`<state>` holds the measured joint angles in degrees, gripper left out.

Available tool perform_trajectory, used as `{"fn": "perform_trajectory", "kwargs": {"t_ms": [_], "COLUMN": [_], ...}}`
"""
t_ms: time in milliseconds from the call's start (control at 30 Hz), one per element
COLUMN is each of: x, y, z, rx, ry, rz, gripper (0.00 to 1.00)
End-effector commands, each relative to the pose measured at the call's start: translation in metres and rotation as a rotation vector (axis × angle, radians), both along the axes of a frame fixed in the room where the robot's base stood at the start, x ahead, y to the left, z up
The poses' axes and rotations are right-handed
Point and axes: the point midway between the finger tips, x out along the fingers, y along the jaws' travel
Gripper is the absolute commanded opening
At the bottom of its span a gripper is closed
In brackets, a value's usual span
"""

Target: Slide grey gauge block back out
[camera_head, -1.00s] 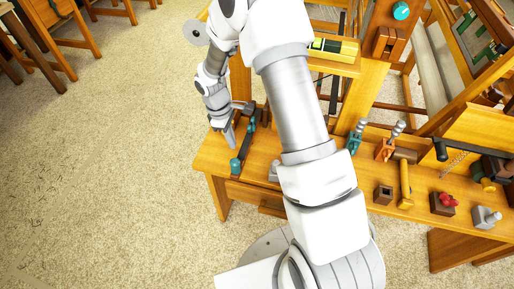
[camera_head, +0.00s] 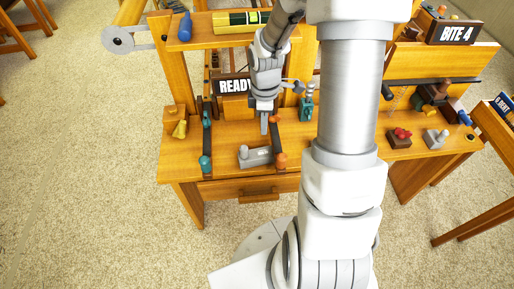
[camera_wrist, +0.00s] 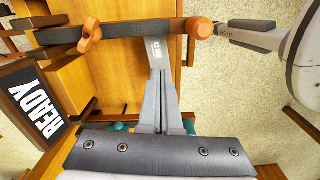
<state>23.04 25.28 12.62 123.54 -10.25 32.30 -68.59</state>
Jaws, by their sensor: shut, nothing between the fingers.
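The grey gauge block (camera_head: 256,156) lies near the front of the bench, between two dark rails. It has a pale knob on its left part, and its right end is close to the orange-ended rail (camera_head: 277,142). My gripper (camera_head: 264,128) is shut and empty, pointing down behind the block's right part, beside that rail.
The left rail (camera_head: 206,138) has teal ends. A READY sign (camera_head: 234,86) stands behind. A yellow piece (camera_head: 180,130) sits left; a teal-based fitting (camera_head: 306,108) stands right. The front drawer (camera_head: 250,188) is below. Open carpet lies left and front.

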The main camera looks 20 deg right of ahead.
Motion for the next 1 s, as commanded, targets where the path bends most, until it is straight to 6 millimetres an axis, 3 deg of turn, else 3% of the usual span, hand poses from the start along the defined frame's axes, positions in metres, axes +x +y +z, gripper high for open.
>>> {"fn": "perform_trajectory", "kwargs": {"t_ms": [133, 267, 667, 1000], "x": [-0.003, -0.003, -0.004, 0.013], "y": [-0.003, -0.002, -0.002, 0.031], "z": [-0.003, -0.019, -0.105, -0.1], "rx": [0.002, 0.003, 0.002, 0.001], "ry": [-0.003, -0.001, 0.001, -0.004], "rz": [0.004, 0.006, 0.005, 0.005], "gripper": [0.0, 0.0, 0.0, 0.0]}}
